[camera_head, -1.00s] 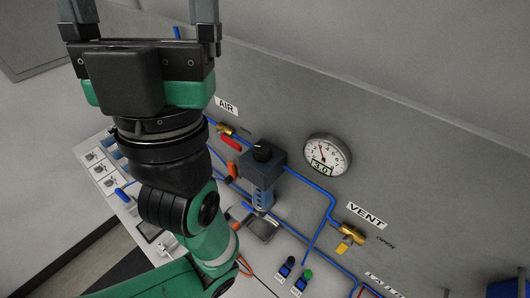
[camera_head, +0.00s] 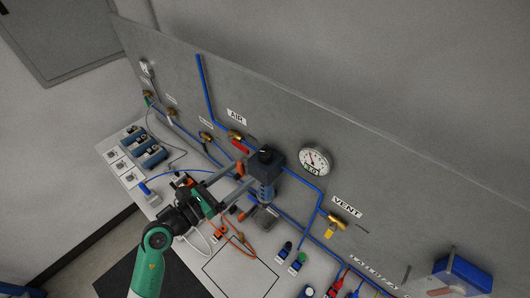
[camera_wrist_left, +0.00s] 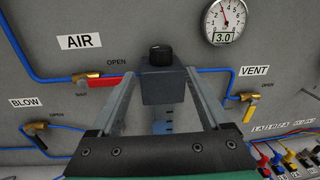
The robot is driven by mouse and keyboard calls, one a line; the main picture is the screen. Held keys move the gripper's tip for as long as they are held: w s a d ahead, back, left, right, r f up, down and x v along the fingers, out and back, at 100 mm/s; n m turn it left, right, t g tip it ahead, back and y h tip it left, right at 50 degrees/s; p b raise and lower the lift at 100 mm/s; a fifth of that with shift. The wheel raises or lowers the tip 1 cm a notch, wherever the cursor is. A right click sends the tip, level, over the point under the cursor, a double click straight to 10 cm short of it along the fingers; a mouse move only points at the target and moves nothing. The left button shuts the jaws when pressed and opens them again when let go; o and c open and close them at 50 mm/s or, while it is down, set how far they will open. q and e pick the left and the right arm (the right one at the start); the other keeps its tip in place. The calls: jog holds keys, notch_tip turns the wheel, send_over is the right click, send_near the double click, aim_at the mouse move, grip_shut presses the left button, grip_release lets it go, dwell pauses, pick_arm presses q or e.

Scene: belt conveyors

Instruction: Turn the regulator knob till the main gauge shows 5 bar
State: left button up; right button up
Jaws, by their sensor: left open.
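The regulator is a dark grey block (camera_head: 273,162) on the panel with a black knob (camera_head: 265,153) on top and a blue bowl (camera_head: 263,191) below. The knob also shows in the left wrist view (camera_wrist_left: 160,56). The round white main gauge (camera_head: 315,160) is to its right; in the left wrist view its display (camera_wrist_left: 224,37) reads 3.0. My left gripper (camera_head: 240,178) is open in front of the regulator, pointing at it. In the left wrist view the regulator appears between its fingers, with the knob around tip height. Whether the fingers touch it I cannot tell.
Blue pipes run along the panel. The AIR valve with red handle (camera_wrist_left: 100,82) is to the left, the VENT valve (camera_head: 333,223) to the right. Cables and connectors (camera_head: 340,284) lie on the bench. A blue box (camera_head: 462,275) stands at the right.

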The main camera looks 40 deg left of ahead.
aim_at(265, 156)
pick_arm(q)
jog(key=w, duration=1)
jog(key=shift+w+d, duration=0.15)
jog(key=shift+w, duration=0.15)
grip_shut()
jog(key=shift+f+m+h+b, duration=0.25)
jog(key=shift+m+h+b, duration=0.45)
jog(key=shift+h+b, duration=0.45)
jog(key=m+g+h+b, duration=0.2)
jog(key=m+h+b, duration=0.1)
jog(key=h+b, duration=0.1)
jog(key=m+g+h+b, duration=0.3)
jog(key=h+b, duration=0.1)
jog(key=b, duration=0.3)
jog(key=m+g+h+b, duration=0.2)
jog(key=m+h+b, duration=0.1)
jog(key=h+b, duration=0.1)
jog(key=shift+w+f+b, duration=0.1)
jog(key=shift+f+b, duration=0.05)
jog(key=shift+b, duration=0.65)
jog(key=shift+r+m+g+b, duration=0.3)
jog(key=shift+m+g+b, duration=0.1)
jog(key=shift+g+b, duration=0.25)
grip_release()
